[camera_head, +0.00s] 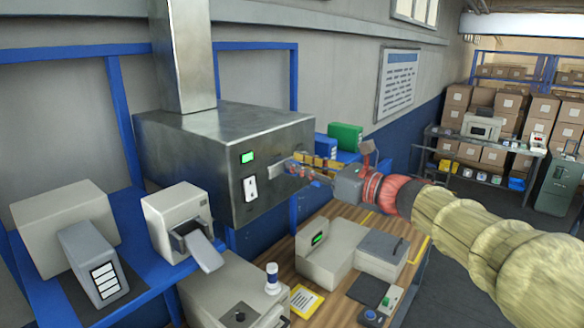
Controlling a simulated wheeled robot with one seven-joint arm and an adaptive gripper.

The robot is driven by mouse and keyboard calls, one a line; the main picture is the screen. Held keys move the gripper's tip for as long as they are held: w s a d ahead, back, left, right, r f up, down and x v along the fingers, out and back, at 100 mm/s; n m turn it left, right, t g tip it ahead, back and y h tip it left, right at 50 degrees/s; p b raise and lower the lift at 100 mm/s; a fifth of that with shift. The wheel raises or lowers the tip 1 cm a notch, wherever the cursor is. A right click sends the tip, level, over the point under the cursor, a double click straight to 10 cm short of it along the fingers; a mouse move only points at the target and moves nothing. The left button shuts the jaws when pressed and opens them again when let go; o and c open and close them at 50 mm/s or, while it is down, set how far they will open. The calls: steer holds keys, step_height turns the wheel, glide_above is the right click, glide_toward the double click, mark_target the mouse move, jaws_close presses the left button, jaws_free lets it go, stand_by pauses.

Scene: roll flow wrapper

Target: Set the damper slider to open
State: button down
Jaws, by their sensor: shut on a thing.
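The grey metal box (210,170) with a tall square duct stands at the left centre. Its front face carries a lit green indicator (247,157) and a white switch plate (251,189). The damper slider (276,171) appears as a small pale grey piece at the right part of that face. My gripper (290,168) reaches in from the right and is shut on it at the face. The fingers cover much of the slider, so its exact position and markings cannot be read.
Below the box, a wooden bench (328,219) holds a grey machine (329,252) with a green display. A white printer (178,220) stands on the blue bench at left. Green (345,137) and blue bins stand behind my gripper.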

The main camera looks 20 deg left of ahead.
steer(key=w, duration=0.1)
steer(key=w+d+p, duration=0.1)
steer(key=w, duration=0.1)
steer(key=w+d, duration=0.1)
steer(key=w, duration=0.1)
steer(key=shift+w+d+r, duration=0.1)
steer(key=shift+w+d, duration=0.05)
steer(key=shift+w, duration=0.1)
steer(key=c, duration=2.1)
jaws_free()
steer(key=o, duration=0.4)
steer(key=shift+w+d, duration=0.1)
steer(key=shift+w, duration=0.1)
steer(key=shift+o, duration=0.3)
steer(key=v, duration=1.2)
